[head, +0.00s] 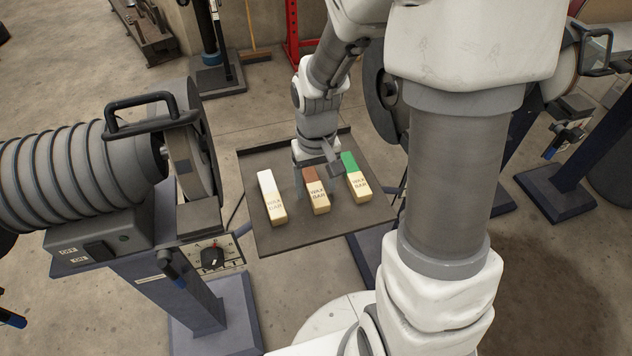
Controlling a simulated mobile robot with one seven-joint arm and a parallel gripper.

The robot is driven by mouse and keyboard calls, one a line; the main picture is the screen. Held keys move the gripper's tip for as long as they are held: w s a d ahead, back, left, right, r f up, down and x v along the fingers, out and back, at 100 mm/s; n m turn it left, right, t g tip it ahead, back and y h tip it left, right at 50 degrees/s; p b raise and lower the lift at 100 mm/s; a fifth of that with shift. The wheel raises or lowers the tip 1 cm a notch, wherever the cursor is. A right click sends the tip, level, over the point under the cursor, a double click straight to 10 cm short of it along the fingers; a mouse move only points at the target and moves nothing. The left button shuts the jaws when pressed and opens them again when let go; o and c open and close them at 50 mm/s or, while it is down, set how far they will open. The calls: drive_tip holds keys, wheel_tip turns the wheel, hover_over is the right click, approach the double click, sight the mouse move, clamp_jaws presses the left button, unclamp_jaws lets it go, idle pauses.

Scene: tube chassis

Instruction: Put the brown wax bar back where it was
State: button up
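The brown wax bar (318,200) has a brown end and a cream label. It is between a white-ended bar (271,199) and a green-ended bar (358,185), at or just above a dark tray (300,239). My gripper (318,174) is over the far, brown end of this bar, with one finger to each side of it. The fingers are apart, but I cannot tell whether they press on the bar. I also cannot tell whether the bar's underside touches the tray.
Grinding machines on blue pedestals stand left and right of the tray; the left one has a ribbed grey body (72,160) and a control dial box (213,257). My arm covers the right of the view. The tray's front part is bare.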

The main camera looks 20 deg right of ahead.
sight(316, 189)
wheel_tip(316, 189, up, 13)
drive_tip(key=p, duration=0.3)
drive_tip(key=s+r+t, duration=0.5)
drive_tip(key=s+r, duration=0.6)
drive_tip(key=s, duration=0.1)
drive_tip(key=shift+t, duration=0.3)
drive_tip(key=shift+p, duration=0.3)
